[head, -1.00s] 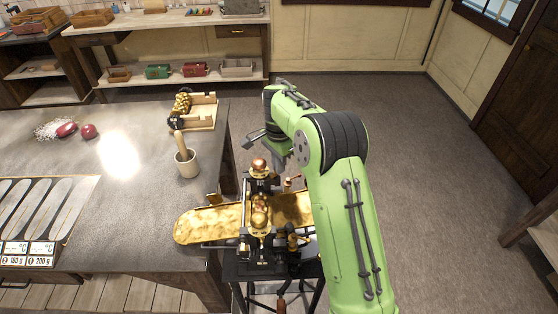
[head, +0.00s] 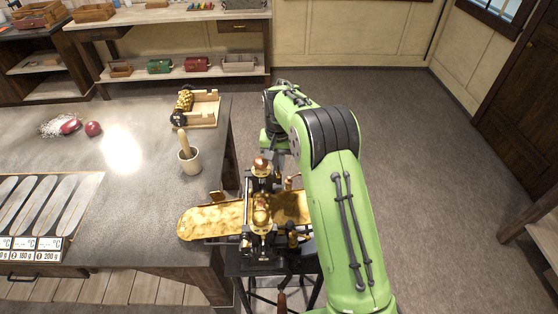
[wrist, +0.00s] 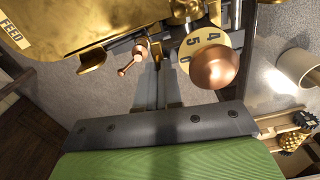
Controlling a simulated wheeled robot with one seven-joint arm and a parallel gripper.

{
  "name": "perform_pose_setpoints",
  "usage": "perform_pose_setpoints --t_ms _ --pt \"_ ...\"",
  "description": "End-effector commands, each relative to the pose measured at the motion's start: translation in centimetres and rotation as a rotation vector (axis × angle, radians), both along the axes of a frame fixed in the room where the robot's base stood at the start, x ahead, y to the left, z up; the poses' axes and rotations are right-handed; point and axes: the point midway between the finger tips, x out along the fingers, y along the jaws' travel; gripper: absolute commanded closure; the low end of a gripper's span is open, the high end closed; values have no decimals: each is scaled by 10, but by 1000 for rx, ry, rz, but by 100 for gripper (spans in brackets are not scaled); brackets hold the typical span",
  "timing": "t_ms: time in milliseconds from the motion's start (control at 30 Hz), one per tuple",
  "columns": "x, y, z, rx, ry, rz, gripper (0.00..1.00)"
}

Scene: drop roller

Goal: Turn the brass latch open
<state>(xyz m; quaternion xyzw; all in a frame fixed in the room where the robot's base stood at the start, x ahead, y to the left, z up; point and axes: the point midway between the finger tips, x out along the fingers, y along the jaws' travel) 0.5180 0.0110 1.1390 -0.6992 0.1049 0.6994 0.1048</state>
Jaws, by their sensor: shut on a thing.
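The drop roller (head: 262,215) stands on a dark stand at the table's right edge, with gold trays and copper knobs. The small copper-coloured latch (wrist: 139,52) shows in the wrist view, at the left of my fingertips. My gripper (wrist: 157,57) points at the machine and is shut on the latch; the exact contact is partly hidden between the fingers. In the head view my green arm comes down over the machine's right side and hides most of the gripper. A large copper knob (wrist: 214,67) with a numbered dial (wrist: 205,42) sits right of the fingers.
A mortar with pestle (head: 189,158) stands on the grey table (head: 130,205) left of the machine. A wooden tray with a gold roller (head: 203,107) lies behind it. The gold feed tray (wrist: 50,30) is close on the wrist view's left. Floor behind is free.

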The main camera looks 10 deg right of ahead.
Motion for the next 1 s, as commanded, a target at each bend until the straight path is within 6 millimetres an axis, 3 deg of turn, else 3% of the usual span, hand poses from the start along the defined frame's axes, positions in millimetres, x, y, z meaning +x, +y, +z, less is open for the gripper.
perform_pose_setpoints --t_ms 300,800,900,1000 --pt "0 1 0 0 0 103 100" --pt "0 1 0 0 -1 119 100" --pt "0 1 0 0 -1 119 81" --pt "0 1 0 1 -1 118 69"
